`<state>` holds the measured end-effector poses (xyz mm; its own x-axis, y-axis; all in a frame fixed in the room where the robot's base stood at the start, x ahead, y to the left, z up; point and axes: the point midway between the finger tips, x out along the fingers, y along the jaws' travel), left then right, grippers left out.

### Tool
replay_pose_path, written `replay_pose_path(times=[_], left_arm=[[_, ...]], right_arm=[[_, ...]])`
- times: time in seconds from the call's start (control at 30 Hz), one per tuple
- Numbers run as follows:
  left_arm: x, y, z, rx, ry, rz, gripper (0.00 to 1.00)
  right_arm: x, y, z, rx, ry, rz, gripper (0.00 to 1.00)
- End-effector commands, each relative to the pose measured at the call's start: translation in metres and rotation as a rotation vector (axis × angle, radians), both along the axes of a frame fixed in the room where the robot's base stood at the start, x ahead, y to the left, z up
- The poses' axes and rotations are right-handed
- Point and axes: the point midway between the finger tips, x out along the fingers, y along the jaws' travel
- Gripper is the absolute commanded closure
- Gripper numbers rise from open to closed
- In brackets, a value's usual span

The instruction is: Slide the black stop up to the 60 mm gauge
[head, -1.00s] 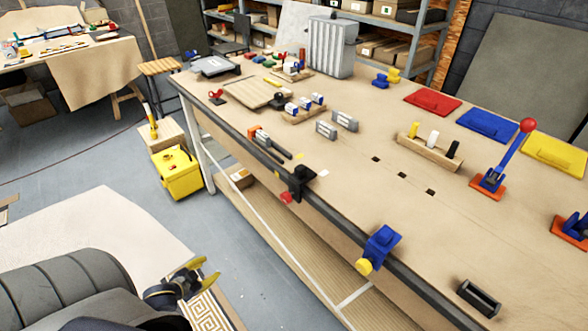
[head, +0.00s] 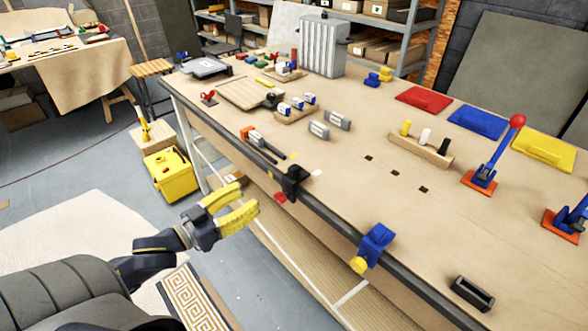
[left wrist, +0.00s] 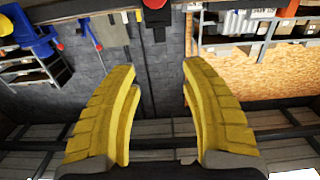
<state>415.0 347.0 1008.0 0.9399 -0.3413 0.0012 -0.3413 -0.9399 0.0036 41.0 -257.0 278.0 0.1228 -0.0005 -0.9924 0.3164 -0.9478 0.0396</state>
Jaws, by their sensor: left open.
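A black stop (head: 293,182) with a red knob (head: 280,197) sits on the near edge of the long workbench in the head view. In the left wrist view the red knob (left wrist: 154,3) and black body (left wrist: 158,22) show at the top, beyond my fingers. Two grey blocks (head: 319,130) (head: 338,120) stand on the bench behind the stop. Any size marks are too small to read, so I cannot tell which thing is the 60 mm gauge. My left gripper (head: 247,197), with yellow fingers, is open and empty, left of the stop, off the bench's front edge. My right gripper is not in view.
A blue stop (head: 377,245) with a yellow knob sits farther right on the bench edge. An orange-and-black tool (head: 262,145) lies left of the black stop. A black tray (head: 472,293) lies at the near right. The bench top between is mostly clear.

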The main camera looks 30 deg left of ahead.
Motion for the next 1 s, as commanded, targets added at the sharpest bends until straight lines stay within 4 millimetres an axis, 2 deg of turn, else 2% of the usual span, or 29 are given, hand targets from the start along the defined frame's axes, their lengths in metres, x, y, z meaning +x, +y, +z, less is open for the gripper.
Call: replay_pose_path(times=[1.0], left_arm=[[0.104, -0.036, 0.001, 0.002, -0.002, 0.002, 0.55]], right_arm=[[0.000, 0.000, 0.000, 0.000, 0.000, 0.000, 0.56]])
